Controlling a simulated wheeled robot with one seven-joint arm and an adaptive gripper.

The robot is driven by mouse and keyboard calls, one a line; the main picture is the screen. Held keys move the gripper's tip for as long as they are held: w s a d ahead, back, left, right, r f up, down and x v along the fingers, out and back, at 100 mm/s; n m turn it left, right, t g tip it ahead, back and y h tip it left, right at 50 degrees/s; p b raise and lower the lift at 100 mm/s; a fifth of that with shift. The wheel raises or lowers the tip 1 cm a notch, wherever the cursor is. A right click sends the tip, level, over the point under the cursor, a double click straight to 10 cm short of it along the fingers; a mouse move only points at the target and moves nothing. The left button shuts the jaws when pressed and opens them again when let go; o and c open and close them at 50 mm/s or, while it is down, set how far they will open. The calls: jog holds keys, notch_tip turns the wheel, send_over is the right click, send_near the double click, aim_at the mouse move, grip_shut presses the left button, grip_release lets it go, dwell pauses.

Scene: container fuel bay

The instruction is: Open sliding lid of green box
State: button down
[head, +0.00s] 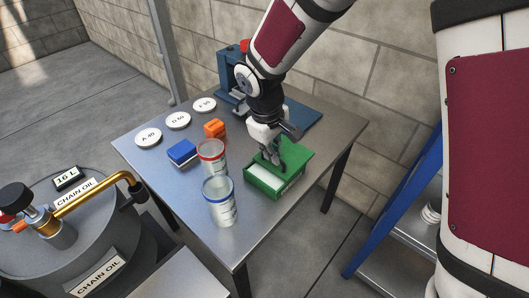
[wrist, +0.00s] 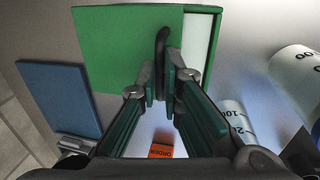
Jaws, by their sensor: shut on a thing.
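The green box (head: 278,188) sits near the right edge of the metal table. Its green lid (head: 296,156) is partly slid back, and a white strip of the inside shows at the front. In the wrist view the lid (wrist: 115,45) fills the upper left, with the white strip (wrist: 198,45) and the box's green rim to its right. My gripper (head: 273,157) is above the lid, its fingers shut on the lid's dark upright handle (wrist: 162,48). The wrist view shows the gripper (wrist: 162,78) with the handle between the fingertips.
A red-rimmed jar (head: 212,158) and a blue-rimmed jar (head: 220,204) stand left of the box. A blue block (head: 183,153), an orange block (head: 214,128) and white discs (head: 178,121) lie farther left. A blue stand (head: 232,72) is behind. A chain oil drum (head: 75,245) is at lower left.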

jog(key=p, duration=0.1)
send_over(289, 152)
jog(key=c, duration=1.7)
grip_release()
jog(key=r, duration=0.4)
jog(key=s+a+r, duration=0.1)
jog(key=r, duration=0.3)
jog(key=s+r, duration=0.1)
jog(key=r, duration=0.2)
jog(key=shift+a+r, duration=0.25)
jog(key=shift+r, duration=0.15)
